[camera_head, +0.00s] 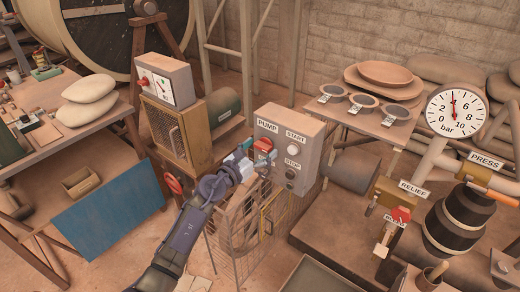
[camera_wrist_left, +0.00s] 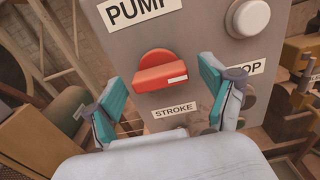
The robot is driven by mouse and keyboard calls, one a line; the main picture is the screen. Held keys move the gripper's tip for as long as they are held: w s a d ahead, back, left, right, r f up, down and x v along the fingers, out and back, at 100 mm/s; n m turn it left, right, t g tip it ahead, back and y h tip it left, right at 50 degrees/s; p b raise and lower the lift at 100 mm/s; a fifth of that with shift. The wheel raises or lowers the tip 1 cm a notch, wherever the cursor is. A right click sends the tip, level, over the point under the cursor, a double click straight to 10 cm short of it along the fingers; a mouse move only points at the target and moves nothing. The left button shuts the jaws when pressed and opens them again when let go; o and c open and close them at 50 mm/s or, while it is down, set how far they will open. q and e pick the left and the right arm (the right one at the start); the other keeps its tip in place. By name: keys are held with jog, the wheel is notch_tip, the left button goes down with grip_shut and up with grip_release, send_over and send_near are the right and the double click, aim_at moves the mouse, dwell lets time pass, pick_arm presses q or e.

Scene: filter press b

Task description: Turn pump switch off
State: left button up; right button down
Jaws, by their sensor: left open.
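The pump control box (camera_head: 286,150) is a grey box on a stand, with labels PUMP, START, STOP and STROKE. Its pump switch is a red rotary knob (camera_wrist_left: 163,71), lying roughly horizontal with a white mark at its right end. The knob also shows in the head view (camera_head: 263,146), partly close behind my gripper. My left gripper (camera_wrist_left: 166,95) is open, with teal fingertips on either side of and just below the knob. I cannot tell whether either finger touches it. In the head view my left gripper (camera_head: 252,158) is in front of the box. My right gripper is not in view.
A white START button (camera_wrist_left: 247,17) and a dark STOP button (camera_head: 290,173) sit right of the knob. A wire cage (camera_head: 235,245) stands below the box. Left is another box with a red switch (camera_head: 163,80); right are a gauge (camera_head: 456,111) and RELIEF valve (camera_head: 401,214).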

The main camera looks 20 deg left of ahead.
pick_arm(q)
jog(key=shift+c, duration=0.3)
jog(key=c, duration=1.1)
jog(key=n+p, duration=0.2)
jog(key=n, duration=0.1)
jog(key=shift+r, duration=0.1)
jog(key=n+p, duration=0.2)
jog(key=n, duration=0.2)
jog(key=shift+n, duration=0.4)
jog(key=n+p, duration=0.2)
jog(key=n, duration=0.3)
jog(key=shift+n+p, duration=0.85)
jog(key=shift+n, duration=1.65)
